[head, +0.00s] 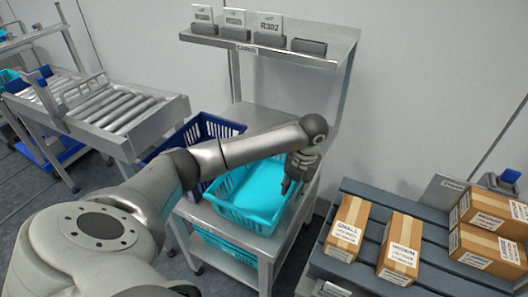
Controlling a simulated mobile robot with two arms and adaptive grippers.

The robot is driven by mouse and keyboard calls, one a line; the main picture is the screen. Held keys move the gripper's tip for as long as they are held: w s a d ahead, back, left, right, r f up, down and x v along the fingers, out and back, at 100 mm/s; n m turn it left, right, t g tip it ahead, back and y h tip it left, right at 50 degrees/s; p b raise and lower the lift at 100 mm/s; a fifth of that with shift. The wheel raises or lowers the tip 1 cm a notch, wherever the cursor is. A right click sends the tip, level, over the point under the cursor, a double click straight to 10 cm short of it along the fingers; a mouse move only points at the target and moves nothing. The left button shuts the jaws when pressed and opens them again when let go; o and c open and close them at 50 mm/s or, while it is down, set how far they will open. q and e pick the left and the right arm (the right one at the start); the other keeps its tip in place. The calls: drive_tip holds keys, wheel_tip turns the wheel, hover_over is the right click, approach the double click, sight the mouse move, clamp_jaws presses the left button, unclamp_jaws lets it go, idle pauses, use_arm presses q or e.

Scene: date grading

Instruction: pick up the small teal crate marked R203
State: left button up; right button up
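A teal crate (240,213) sits on the metal cart, its inside looking empty where it shows. I see no readable R203 mark on it. My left arm crosses in front of its far side and hides part of it. My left gripper (287,188) points down at the crate's right rim; I cannot tell whether it touches the rim or whether its fingers are open. Another teal crate (232,247) shows partly on the cart's lower shelf, its mark unreadable. My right gripper is not in view.
A dark blue crate (207,128) stands behind the teal one, partly behind my arm. A shelf (325,58) above holds cards, one reading R302. A roller conveyor (105,105) is at left. Cardboard boxes (345,228) stand on a slatted dark surface (376,232) at right.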

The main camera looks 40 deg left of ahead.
sight(291, 197)
use_arm(q)
drive_tip(key=shift+a+f, duration=0.15)
drive_tip(key=shift+f, duration=0.65)
drive_tip(key=shift+a+f, duration=0.15)
drive_tip(key=shift+f, duration=0.6)
drive_tip(key=shift+c, duration=0.4)
clamp_jaws()
drive_tip(key=shift+r, duration=0.1)
